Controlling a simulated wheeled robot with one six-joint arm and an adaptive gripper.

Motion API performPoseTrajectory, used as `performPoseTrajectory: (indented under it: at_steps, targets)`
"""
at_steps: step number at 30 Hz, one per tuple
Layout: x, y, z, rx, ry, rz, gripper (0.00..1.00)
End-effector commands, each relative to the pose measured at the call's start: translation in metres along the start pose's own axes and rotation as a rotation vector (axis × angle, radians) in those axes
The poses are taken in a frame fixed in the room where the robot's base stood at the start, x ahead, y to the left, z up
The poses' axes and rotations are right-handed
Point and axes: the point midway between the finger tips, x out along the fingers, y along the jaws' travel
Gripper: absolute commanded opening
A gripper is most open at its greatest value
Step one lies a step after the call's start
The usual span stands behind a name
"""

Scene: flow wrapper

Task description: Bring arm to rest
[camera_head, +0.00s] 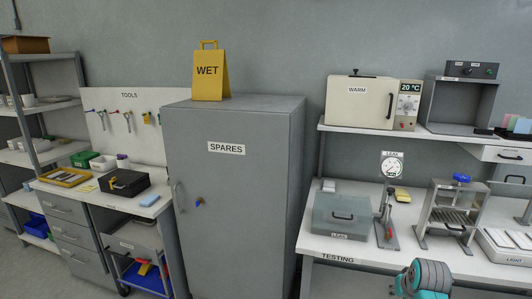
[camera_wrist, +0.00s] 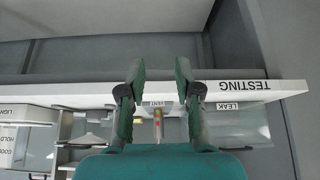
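My gripper (camera_wrist: 159,72) shows in the wrist view with its two teal fingers apart and nothing between them. It is open and empty. The wrist view is upside down, with the front edge of the testing bench (camera_wrist: 285,88) beyond the fingers. In the head view a teal and grey part of my arm (camera_head: 425,279) stands at the bottom right, in front of the testing bench. The fingers cannot be made out in the head view.
A tools bench (camera_head: 130,205) is further left.

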Motion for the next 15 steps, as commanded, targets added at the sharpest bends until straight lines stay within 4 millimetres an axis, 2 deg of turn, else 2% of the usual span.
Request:
performPoseTrajectory:
  at_steps: [1,6,11,15]
  targets:
    - [0.012,-0.007,0.023,-0.006,0.011,-0.004,0.33]
    - [0.036,-0.026,0.082,-0.022,0.075,-0.012,0.33]
    - [0.047,-0.042,0.139,-0.036,0.134,-0.022,0.33]
    - [0.048,-0.054,0.189,-0.048,0.186,-0.032,0.33]
